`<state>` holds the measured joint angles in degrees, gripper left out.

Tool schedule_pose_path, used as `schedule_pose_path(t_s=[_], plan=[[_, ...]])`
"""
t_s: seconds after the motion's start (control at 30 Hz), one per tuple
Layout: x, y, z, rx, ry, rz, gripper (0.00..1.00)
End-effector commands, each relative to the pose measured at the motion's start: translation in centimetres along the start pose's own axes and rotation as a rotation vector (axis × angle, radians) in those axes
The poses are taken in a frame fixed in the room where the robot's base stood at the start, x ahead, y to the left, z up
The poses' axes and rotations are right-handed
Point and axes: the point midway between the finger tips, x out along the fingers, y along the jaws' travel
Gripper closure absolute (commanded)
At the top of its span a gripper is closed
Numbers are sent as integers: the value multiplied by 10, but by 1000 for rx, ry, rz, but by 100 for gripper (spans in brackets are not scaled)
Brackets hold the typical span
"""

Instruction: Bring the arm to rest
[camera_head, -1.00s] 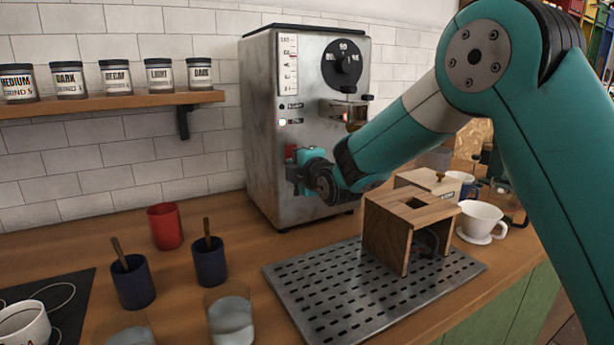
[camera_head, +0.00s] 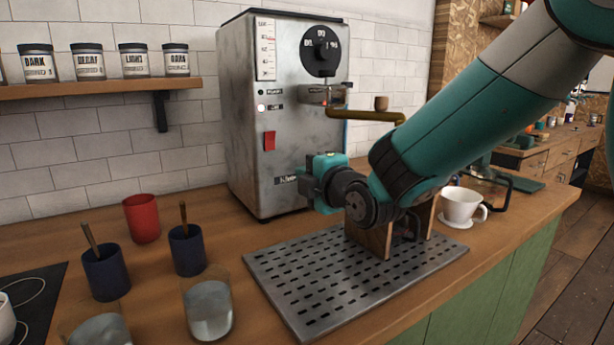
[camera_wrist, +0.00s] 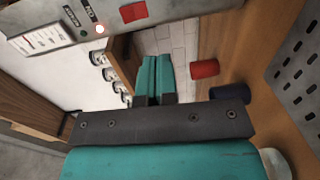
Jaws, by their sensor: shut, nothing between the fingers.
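My gripper (camera_head: 304,180) is teal and dark, in front of the lower front of the steel roasting machine (camera_head: 285,110). In the wrist view its two teal fingers (camera_wrist: 156,62) lie side by side, closed together with nothing between them. The arm reaches in from the upper right, bent down over the counter, and hides most of a wooden stand (camera_head: 375,238) on the perforated metal tray (camera_head: 300,283). The gripper looks clear of the machine's red switch (camera_head: 269,140), which also shows in the wrist view (camera_wrist: 133,12).
On the counter left of the tray stand a red cup (camera_head: 142,218), two dark blue cups (camera_head: 106,273) (camera_head: 187,250) with sticks, and glasses (camera_head: 208,310). A white cup (camera_head: 460,205) stands right of the arm. A shelf (camera_head: 90,88) holds several jars.

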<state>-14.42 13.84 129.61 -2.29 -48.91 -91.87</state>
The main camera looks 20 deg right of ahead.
Motion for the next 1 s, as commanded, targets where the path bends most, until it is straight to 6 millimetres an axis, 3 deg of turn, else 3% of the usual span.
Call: schedule_pose_path(t_s=[0.2, 0.37, 0.47, 0.6, 0.8, 0.9, 1.0], plan=[[-3, 2, -2, 32, 6, -22, 100], [-31, 6, -20, 306, 39, -221, 100], [-71, 5, -42, 589, 32, -459, 100], [-149, 2, -74, 948, -84, -838, 100], [-256, 3, -97, 1207, -396, -1241, 100], [-288, 3, -99, 1246, -524, -1341, 100], [-304, 3, -99, 1260, -596, -1386, 100]])
